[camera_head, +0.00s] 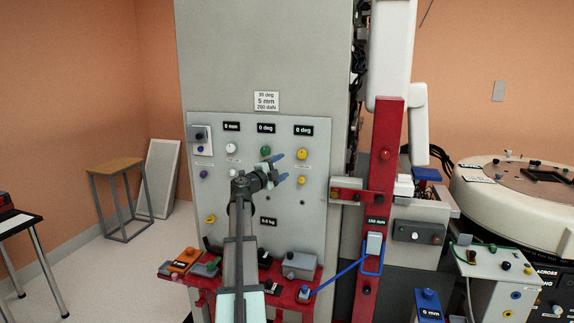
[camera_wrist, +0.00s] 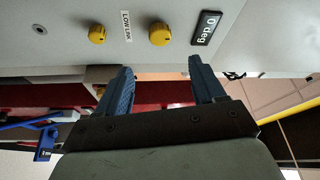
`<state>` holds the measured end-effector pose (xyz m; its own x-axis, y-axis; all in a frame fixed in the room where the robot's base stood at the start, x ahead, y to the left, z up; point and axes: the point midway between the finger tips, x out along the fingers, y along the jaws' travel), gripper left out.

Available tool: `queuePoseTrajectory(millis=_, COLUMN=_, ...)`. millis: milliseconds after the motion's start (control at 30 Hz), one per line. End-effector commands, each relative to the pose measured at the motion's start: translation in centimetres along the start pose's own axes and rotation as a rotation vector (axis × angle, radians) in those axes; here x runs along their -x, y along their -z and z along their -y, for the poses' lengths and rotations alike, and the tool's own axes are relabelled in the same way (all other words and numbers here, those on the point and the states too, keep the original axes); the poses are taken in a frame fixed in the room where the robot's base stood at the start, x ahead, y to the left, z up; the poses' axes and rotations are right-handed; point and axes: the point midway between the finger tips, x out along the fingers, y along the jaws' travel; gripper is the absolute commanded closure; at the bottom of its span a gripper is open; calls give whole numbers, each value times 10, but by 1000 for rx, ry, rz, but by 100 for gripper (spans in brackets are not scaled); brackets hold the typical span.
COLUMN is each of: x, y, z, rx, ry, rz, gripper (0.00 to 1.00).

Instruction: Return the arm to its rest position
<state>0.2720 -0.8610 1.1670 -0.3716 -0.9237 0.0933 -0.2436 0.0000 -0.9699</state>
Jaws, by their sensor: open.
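My gripper (camera_head: 281,167) is in front of the upright grey panel (camera_head: 290,228), its blue fingers pointing right across the panel's face. In the wrist view my gripper (camera_wrist: 160,70) has its two blue fingers spread apart with nothing between them. My arm reaches up from the bottom of the head view, bent at the wrist. In the wrist view two yellow knobs (camera_wrist: 160,34) and a "0 deg" label (camera_wrist: 206,28) lie beyond the fingertips. I cannot tell how close the fingers are to the panel.
A red shelf (camera_head: 232,283) with several small devices juts out below the panel. A stool (camera_head: 117,170) and open floor are at the left.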

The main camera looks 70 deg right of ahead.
Motion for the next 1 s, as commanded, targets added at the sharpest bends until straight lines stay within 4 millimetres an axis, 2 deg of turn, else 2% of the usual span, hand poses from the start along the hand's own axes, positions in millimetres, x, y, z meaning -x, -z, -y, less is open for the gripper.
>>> queuePoseTrajectory(millis=200, x=12, y=0, z=0, rx=0, ry=0, rz=0, gripper=31)
queuePoseTrajectory(millis=867, x=12, y=0, z=0, rx=-16, ry=0, rz=0, gripper=31)
queuePoseTrajectory(millis=1000, x=12, y=-14, z=6, rx=-56, ry=27, rz=68, gripper=31)
